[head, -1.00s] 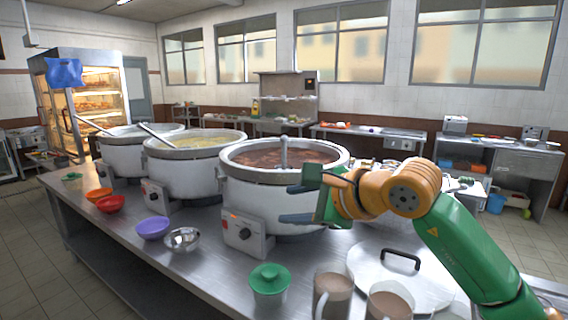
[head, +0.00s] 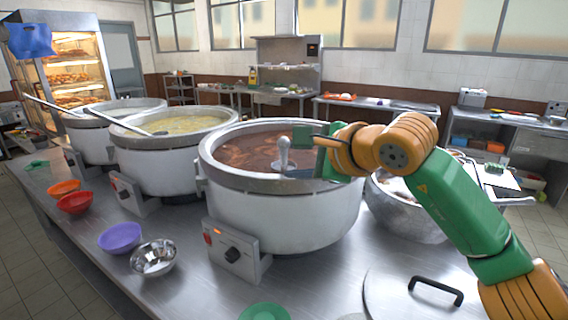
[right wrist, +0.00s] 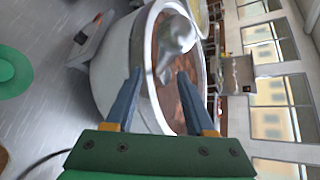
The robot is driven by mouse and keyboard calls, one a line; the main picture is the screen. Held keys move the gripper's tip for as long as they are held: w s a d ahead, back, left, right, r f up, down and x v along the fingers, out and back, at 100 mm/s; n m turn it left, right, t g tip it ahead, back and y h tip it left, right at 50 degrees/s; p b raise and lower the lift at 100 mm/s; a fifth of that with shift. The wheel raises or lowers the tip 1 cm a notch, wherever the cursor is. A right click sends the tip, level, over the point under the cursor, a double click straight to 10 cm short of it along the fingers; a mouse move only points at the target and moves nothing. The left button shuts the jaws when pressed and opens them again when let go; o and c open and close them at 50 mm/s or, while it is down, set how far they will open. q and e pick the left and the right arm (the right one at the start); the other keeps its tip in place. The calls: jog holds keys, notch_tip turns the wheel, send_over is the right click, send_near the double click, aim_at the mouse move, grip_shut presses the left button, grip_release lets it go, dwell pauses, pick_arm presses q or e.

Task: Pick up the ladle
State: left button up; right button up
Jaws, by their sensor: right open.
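The nearest stockpot (head: 280,215) holds reddish-brown congee, and a grey metal ladle (head: 283,155) stands in it with its handle end up. My right gripper (head: 299,158) is open over this pot's rim, just right of the ladle in the head view. In the right wrist view the ladle (right wrist: 174,38) shows large and shiny just beyond the two open fingertips (right wrist: 160,74); no grip on it is seen. The ladle's lower part is hidden in the congee. My left gripper is not in view.
Two more pots (head: 172,160) (head: 95,140) stand to the left with long handles leaning out. Bowls (head: 120,237) (head: 153,258) line the counter's front. A metal pot (head: 400,215) stands right, behind my arm, and a lid (head: 400,300) lies in front.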

aim_at(284, 163)
jog(key=p+x, duration=0.1)
jog(key=x, duration=0.1)
jog(key=p+x, duration=0.2)
jog(key=x, duration=0.1)
jog(key=shift+w+a+r, duration=0.1)
jog(key=shift+a+r, duration=0.05)
jog(key=shift+r, duration=0.05)
jog(key=shift+w+f, duration=0.1)
jog(key=shift+f, duration=0.05)
grip_shut()
dwell(0.9)
